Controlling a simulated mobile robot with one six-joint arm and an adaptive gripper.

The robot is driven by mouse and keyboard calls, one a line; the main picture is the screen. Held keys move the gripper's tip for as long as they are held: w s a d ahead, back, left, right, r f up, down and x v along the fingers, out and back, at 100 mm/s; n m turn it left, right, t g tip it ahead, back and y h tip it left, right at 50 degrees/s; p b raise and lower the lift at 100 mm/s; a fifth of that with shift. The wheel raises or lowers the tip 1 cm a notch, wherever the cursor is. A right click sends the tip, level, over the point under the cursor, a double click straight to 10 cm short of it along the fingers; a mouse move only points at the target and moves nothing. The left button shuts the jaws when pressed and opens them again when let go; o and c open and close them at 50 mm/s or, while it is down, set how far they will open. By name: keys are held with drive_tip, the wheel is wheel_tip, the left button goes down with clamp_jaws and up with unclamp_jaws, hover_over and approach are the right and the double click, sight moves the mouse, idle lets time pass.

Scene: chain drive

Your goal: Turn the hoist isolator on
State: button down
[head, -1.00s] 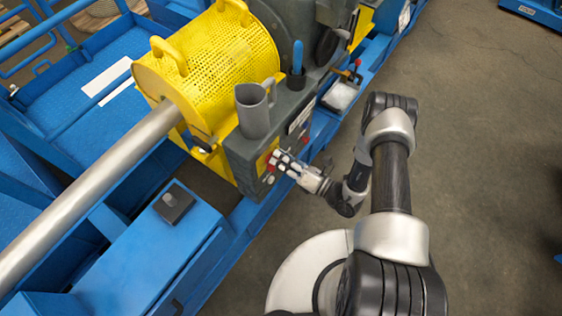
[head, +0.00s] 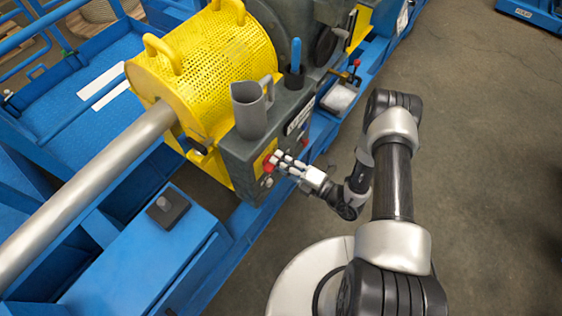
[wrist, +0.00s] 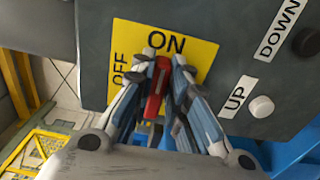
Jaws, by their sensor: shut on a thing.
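The isolator is a red handle (wrist: 157,88) on a yellow plate (wrist: 200,50) marked ON at the top and OFF at the left in the wrist view. The handle points up toward the ON mark, leaning slightly. My gripper (wrist: 164,58) has one finger on each side of the handle and is shut on it.
Black DOWN (wrist: 306,41) and white UP (wrist: 262,106) buttons sit right of the plate in the wrist view. A grey jug (head: 250,112) and a blue-handled tool (head: 295,60) stand above the panel. A yellow drum guard (head: 215,60) is behind. Floor to the right is clear.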

idle(0.4)
drive_tip(key=c, duration=1.6)
unclamp_jaws()
drive_tip(key=shift+o, duration=0.2)
drive_tip(key=v, duration=1.2)
